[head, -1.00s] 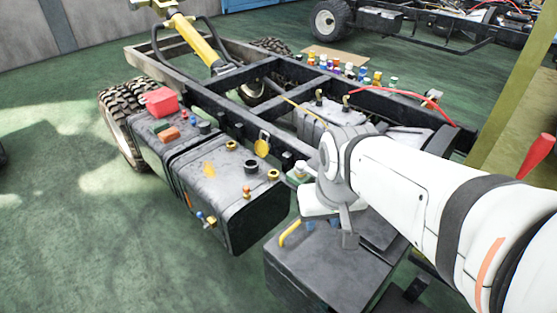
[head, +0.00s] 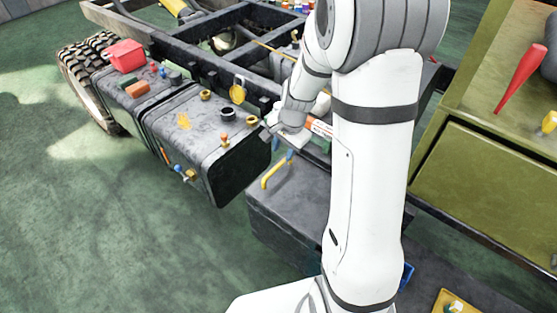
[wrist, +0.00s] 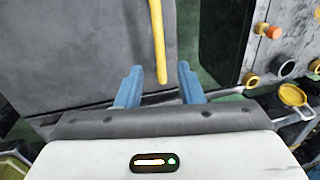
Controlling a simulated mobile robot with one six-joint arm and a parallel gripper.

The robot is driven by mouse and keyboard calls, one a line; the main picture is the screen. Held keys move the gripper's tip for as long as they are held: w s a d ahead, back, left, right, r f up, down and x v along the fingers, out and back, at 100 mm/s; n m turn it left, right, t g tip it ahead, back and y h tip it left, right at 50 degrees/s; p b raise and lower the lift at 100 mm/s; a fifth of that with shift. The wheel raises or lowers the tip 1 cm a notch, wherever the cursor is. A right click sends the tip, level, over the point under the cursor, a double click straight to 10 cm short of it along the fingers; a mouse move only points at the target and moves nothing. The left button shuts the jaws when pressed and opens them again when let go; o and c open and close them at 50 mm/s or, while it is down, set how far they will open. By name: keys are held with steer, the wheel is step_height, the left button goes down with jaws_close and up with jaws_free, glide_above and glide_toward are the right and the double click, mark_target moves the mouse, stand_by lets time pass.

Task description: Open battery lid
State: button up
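The battery box lid (head: 300,212) is a dark grey flat top beside the chassis, low in the middle of the head view. A yellow bar handle (head: 277,170) stands at its left edge. In the wrist view the grey lid (wrist: 80,50) fills the upper left, with the yellow handle (wrist: 157,40) along its right part. My gripper (wrist: 161,72) has two blue fingers spread apart. The handle's near end shows between the fingertips in the picture; I cannot tell whether they touch. In the head view my gripper (head: 284,157) is partly hidden, just above and right of the handle.
A dark tank (head: 200,130) with several caps stands left of the battery box. A red box (head: 125,55) sits behind it. A green cabinet (head: 490,190) with a red-handled tool (head: 522,78) is at the right. Green floor lies free at the lower left.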

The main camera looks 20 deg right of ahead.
mark_target(279, 166)
steer(key=f, duration=0.4)
steer(key=w+f, duration=0.1)
steer(key=f, duration=0.1)
steer(key=shift+a+f+b, duration=0.2)
steer(key=shift+a+b, duration=0.15)
steer(key=shift+a, duration=0.05)
jaws_close()
